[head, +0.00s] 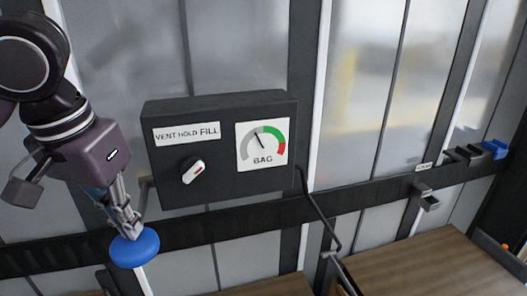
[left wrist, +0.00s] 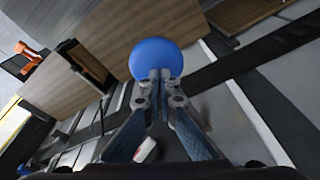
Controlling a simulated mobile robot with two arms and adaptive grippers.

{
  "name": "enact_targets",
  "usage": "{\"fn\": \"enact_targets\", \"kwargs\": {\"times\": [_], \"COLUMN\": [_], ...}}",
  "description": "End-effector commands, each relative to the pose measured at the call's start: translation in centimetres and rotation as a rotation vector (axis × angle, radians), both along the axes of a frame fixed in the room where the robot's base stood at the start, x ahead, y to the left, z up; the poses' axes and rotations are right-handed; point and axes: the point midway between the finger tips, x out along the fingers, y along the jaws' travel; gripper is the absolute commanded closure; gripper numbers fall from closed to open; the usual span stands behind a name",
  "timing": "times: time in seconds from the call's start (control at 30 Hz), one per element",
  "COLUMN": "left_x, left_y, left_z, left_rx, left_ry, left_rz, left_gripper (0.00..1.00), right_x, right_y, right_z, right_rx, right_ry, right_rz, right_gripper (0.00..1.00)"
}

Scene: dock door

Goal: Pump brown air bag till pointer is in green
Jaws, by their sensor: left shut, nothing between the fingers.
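A dark control box (head: 225,190) has a label reading VENT HOLD FILL, a white knob (head: 193,171) with a red mark, and a gauge (head: 262,147) marked BAG. The knob slants up to the right. The gauge pointer leans slightly left of upright, in the grey part, left of the green. My left gripper (head: 132,228) is shut and empty, its tips at a round blue button (head: 134,248) below left of the box. In the left wrist view the closed fingertips (left wrist: 160,75) overlap the blue button (left wrist: 155,58); contact is unclear. I cannot single out the brown air bag. My right gripper is not in view.
A black hose (head: 316,205) runs down from the box's right side. Brown wood-look surfaces (head: 430,262) lie below. A dark rail (head: 355,193) crosses the grey panels, with a small bracket (head: 424,196) and a blue part (head: 495,149) farther right.

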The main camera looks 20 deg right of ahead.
Motion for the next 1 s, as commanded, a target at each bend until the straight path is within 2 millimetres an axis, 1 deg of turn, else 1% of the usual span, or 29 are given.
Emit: {"fn": "enact_targets", "kwargs": {"times": [0.03,0.27,0.3,0.47,0.57,1.0], "left_x": [0.0,0.0,0.0,0.0,0.0,0.0], "left_y": [0.0,0.0,0.0,0.0,0.0,0.0], "left_z": [-0.7,-2.1,-1.7,-1.5,-1.0,3.0], "left_rx": [0.000,0.000,0.000,0.000,0.001,0.000], "left_ry": [0.001,0.001,0.000,0.001,0.000,0.001], "left_rz": [0.001,0.001,0.001,0.001,0.001,0.000], "left_gripper": [1.00,1.00,1.00,1.00,1.00,1.00], "right_x": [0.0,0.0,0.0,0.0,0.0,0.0], "right_y": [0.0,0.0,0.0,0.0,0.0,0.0], "right_z": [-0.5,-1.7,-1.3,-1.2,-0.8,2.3], "right_rx": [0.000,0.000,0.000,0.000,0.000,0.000], "right_ry": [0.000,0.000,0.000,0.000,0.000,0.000], "right_rz": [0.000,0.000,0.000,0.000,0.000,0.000], "right_gripper": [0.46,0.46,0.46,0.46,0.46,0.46]}}
